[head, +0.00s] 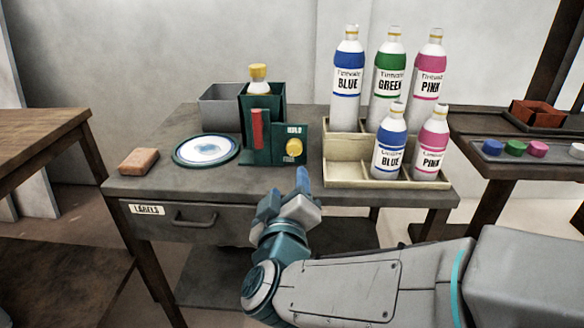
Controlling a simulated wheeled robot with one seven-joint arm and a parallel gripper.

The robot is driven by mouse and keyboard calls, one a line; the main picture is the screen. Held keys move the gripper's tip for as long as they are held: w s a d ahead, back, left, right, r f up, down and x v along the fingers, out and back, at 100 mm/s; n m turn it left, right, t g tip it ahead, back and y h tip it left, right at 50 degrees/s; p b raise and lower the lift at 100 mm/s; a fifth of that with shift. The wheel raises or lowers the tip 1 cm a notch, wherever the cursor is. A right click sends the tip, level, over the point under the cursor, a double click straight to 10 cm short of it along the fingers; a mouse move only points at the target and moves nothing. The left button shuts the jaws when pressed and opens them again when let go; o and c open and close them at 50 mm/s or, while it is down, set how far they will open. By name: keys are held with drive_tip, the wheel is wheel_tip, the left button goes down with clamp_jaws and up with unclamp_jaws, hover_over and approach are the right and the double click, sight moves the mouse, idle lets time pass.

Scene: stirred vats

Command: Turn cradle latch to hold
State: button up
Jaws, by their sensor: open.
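The dark green cradle (270,103) stands on the grey table and holds a bottle with a yellow cap (258,72). A red upright bar (257,130) is on its front left. A yellow round latch knob (294,147) is on its front right panel, with small pale labels above and below it that are too small to read surely. Which way the latch is turned is unclear. My gripper (297,192) is open and empty, in front of and below the knob near the table's front edge, apart from it in the picture.
A tiered cream rack (343,174) with several blue, green and pink labelled bottles stands close to the right. A plate (205,150), brown block (138,161) and grey bin (220,107) are to the left. A side table (520,160) holds coloured caps.

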drive_tip(key=p, duration=0.8)
approach(293, 149)
drive_tip(key=w+b, duration=0.3)
drive_tip(key=w, duration=0.5)
drive_tip(key=shift+d+f, duration=0.1)
drive_tip(key=shift+f, duration=0.05)
drive_tip(key=shift+w, duration=0.65)
drive_tip(key=c, duration=1)
